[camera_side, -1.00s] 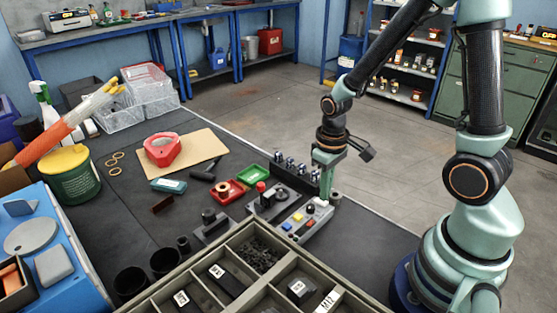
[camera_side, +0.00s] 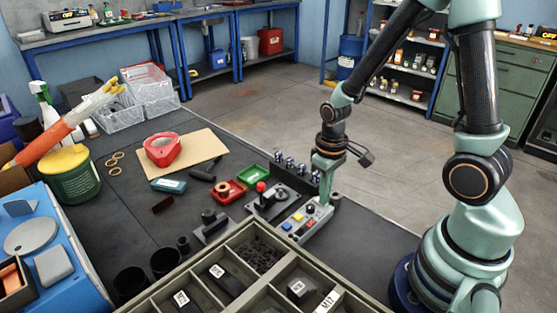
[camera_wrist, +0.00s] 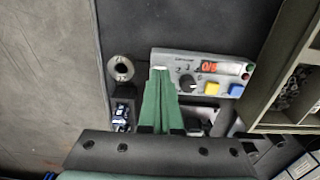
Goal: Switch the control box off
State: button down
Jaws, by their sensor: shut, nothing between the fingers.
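The control box (camera_side: 303,226) is a grey panel on the dark bench, below my gripper (camera_side: 325,198) in the side view. In the wrist view the control box (camera_wrist: 208,62) shows a lit red display (camera_wrist: 209,68), a dark knob (camera_wrist: 187,83), a yellow button (camera_wrist: 212,88) and a blue button (camera_wrist: 236,90). My gripper (camera_wrist: 160,72) is shut and empty, its green fingers pointing at the box's left end in the wrist view. The fingers hide part of that end, so I cannot see a switch or its position there, nor whether the tips touch.
A divided parts tray (camera_side: 255,232) stands close in front of the box. A round metal fitting (camera_wrist: 121,68) is beside the box.

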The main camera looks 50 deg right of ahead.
jog(key=shift+r, duration=3.5)
jog(key=a+r+t, duration=0.2)
jog(key=r, duration=0.5)
jog(key=s+a+r+t, duration=0.1)
jog(key=a+r+t, duration=0.1)
jog(key=r, duration=0.5)
jog(key=shift+s+t, duration=0.3)
jog(key=shift+t, duration=0.5)
